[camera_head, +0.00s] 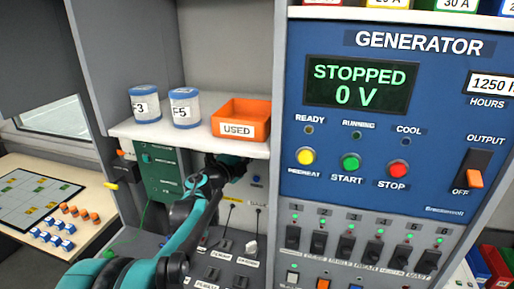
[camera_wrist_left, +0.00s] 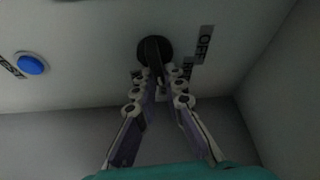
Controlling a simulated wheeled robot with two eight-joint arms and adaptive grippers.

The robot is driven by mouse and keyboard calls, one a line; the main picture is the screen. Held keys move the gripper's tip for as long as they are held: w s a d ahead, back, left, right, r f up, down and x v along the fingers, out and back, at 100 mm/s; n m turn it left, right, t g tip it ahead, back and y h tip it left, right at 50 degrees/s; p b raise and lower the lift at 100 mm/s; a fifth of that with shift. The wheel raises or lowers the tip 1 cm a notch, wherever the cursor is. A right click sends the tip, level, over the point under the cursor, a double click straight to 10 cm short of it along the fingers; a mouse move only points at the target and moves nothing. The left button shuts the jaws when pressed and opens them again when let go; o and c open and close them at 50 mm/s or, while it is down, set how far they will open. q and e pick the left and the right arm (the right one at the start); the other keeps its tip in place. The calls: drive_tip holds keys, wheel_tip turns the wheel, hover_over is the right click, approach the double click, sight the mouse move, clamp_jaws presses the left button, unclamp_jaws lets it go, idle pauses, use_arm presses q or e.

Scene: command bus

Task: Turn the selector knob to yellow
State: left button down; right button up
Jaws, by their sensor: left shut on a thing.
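In the left wrist view, the black selector knob (camera_wrist_left: 155,48) sits on a pale panel, with its bar pointing down toward my gripper. My left gripper (camera_wrist_left: 160,80) is shut on the knob's bar, one finger on each side. A label reading OFF (camera_wrist_left: 205,43) is to the right of the knob, and another label is partly hidden by the fingers. No yellow mark can be made out by the knob. In the head view, my left arm reaches under the white shelf, where the knob and fingertips are hidden. My right gripper is not in view.
A blue button (camera_wrist_left: 30,64) is left of the knob. In the head view, the white shelf (camera_head: 190,138) above my arm holds two labelled cans and an orange USED bin (camera_head: 241,120). The generator panel (camera_head: 390,120) stands to the right, reading STOPPED, 0 V.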

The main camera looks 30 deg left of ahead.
use_arm(q)
drive_tip(key=shift+a+r, duration=0.1)
drive_tip(key=c, duration=1.6)
unclamp_jaws()
drive_tip(key=shift+w, duration=0.1)
drive_tip(key=s+a+f, duration=0.1)
drive_tip(key=s, duration=1.1)
drive_tip(key=shift+a, duration=0.35)
